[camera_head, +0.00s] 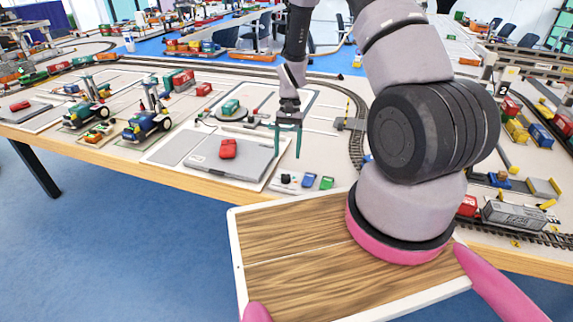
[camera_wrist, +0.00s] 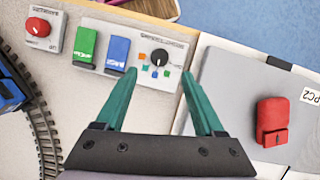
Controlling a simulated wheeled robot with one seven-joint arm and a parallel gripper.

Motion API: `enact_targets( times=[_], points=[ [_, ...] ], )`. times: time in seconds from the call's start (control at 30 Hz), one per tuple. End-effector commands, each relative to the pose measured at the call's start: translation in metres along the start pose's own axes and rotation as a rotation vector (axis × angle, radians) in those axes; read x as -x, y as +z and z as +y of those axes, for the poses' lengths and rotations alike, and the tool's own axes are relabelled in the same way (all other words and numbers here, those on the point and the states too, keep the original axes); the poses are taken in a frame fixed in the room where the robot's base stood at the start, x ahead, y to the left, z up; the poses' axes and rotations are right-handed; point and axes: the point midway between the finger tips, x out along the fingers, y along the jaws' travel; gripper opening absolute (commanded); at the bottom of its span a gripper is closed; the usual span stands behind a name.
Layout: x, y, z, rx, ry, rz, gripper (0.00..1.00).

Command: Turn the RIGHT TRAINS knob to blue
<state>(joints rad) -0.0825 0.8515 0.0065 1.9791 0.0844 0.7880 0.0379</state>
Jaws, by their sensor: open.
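A light grey control panel (camera_wrist: 192,58) carries a round black knob (camera_wrist: 159,57) with small coloured squares around it, orange, blue and green among them. The knob's pointer direction and the panel's label are too small to read surely. A blue block (camera_wrist: 118,53) and a green block (camera_wrist: 87,45) sit on the same panel, left of the knob. In the head view the black knob (camera_head: 286,178) is at the panel's left end. My gripper (camera_head: 287,156) is open and empty above the panel. In the wrist view its fingertips (camera_wrist: 158,76) appear on either side of the knob, apparently not touching it.
A grey plate marked PC2 (camera_wrist: 232,90) with a red block (camera_wrist: 272,122) lies beside the panel. A separate box has a red knob (camera_wrist: 38,28). Curved train track (camera_wrist: 40,125) runs nearby. The wooden table edge (camera_head: 190,176) is close to the panel.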

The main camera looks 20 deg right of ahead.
Motion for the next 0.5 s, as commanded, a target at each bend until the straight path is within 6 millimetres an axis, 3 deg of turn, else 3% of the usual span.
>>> enact_targets(
  times=[0.2,0.5],
  points=[
    [0.026,0.0,0.0,0.0,0.0,0.0,0.71],
    [0.03,0.0,0.0,0.0,0.0,-0.001,0.71]
  ],
)
